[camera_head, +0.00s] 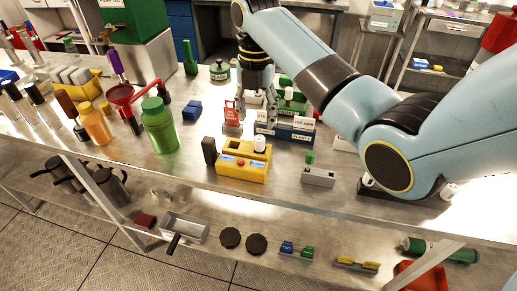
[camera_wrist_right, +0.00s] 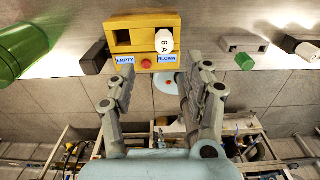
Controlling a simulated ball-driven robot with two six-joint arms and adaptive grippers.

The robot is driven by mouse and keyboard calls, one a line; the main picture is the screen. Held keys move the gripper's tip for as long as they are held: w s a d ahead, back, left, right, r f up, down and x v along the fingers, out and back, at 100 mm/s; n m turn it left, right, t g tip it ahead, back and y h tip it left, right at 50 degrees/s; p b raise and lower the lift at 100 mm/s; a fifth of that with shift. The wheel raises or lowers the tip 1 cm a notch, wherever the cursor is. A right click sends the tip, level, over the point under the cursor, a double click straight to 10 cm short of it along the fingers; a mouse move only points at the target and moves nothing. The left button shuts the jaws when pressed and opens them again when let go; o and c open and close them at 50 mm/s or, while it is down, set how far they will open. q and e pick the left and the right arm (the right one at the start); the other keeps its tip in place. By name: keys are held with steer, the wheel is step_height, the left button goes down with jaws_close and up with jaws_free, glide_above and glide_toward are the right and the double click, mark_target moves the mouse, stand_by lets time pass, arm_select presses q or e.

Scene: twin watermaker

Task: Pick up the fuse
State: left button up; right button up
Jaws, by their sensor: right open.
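The fuse is a white cylinder (camera_head: 259,144) standing at the right end of a yellow box (camera_head: 242,172) on the bench. In the right wrist view the fuse (camera_wrist_right: 164,41) reads "6 A" and sits above the BLOWN label; the slot above the EMPTY label shows dark. My right gripper (camera_head: 256,118) hangs fingers-down just behind the yellow box. In the wrist view its two spread fingers (camera_wrist_right: 157,68) point toward the box (camera_wrist_right: 145,22), with nothing between them. The fuse lies beyond the fingertips, apart from them. My left gripper is not in view.
A dark block (camera_head: 209,150) stands left of the box, and a green bottle (camera_head: 160,128) farther left. A grey block (camera_head: 318,177) with a green-topped piece stands right. Behind are a red part (camera_head: 232,118) and a blue-grey rack (camera_head: 285,131). The bench edge is close in front.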

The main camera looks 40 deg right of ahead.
mark_target(260, 138)
step_height(260, 138, down, 3)
steer(key=shift+r, duration=0.2)
steer(key=f, duration=0.3)
steer(key=f+p, duration=0.1)
steer(key=f, duration=0.1)
steer(key=shift+s+d+f, duration=0.15)
steer(key=shift+d+f, duration=0.2)
steer(key=shift+c, duration=0.4)
jaws_close()
steer(key=shift+r, duration=0.15)
